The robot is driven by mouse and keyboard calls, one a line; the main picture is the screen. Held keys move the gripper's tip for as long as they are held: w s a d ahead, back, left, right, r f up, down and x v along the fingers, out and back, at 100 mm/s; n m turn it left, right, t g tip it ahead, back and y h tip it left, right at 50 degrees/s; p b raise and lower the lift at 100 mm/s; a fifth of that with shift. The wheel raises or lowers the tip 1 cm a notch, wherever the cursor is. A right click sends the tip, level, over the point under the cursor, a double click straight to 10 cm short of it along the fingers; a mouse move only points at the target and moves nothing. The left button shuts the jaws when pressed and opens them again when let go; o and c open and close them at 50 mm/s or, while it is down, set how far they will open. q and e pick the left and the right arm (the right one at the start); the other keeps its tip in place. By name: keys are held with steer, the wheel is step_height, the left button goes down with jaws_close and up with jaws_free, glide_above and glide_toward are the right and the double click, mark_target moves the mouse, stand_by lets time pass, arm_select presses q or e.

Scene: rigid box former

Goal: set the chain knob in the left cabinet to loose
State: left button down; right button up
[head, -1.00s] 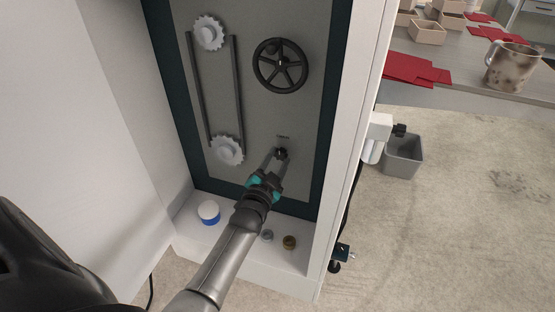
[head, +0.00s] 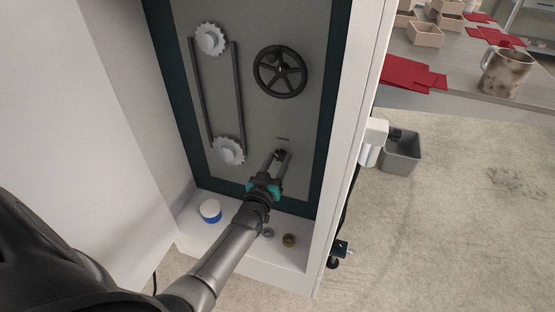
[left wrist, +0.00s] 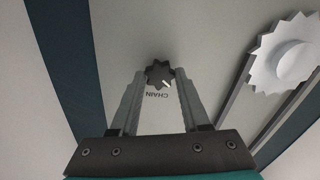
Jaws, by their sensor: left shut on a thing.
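The chain knob (head: 281,153) is a small dark knob low on the grey panel inside the left cabinet. My left gripper (head: 279,157) reaches it from below, with one finger on each side. In the left wrist view the dark, toothed-edge knob (left wrist: 159,73) sits between the fingertips of my left gripper (left wrist: 160,75), which is shut on it. A white mark on the knob points down and to the right in that view. The word CHAIN shows upside down beneath the knob. No loose or tight marking is legible. My right gripper is not in view.
A black handwheel (head: 280,72) is above the knob. Two pale sprockets, the lower one (head: 229,150) nearer, and a chain run (head: 238,95) are to the left. A white-and-blue round container (head: 210,211) and small round parts (head: 289,240) lie on the cabinet floor.

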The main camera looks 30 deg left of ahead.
arm_select(q)
steer(key=n, duration=0.6)
steer(key=shift+n, duration=1.2)
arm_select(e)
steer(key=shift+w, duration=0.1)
arm_select(q)
steer(key=shift+n, duration=0.4)
steer(key=shift+c, duration=1.9)
jaws_free()
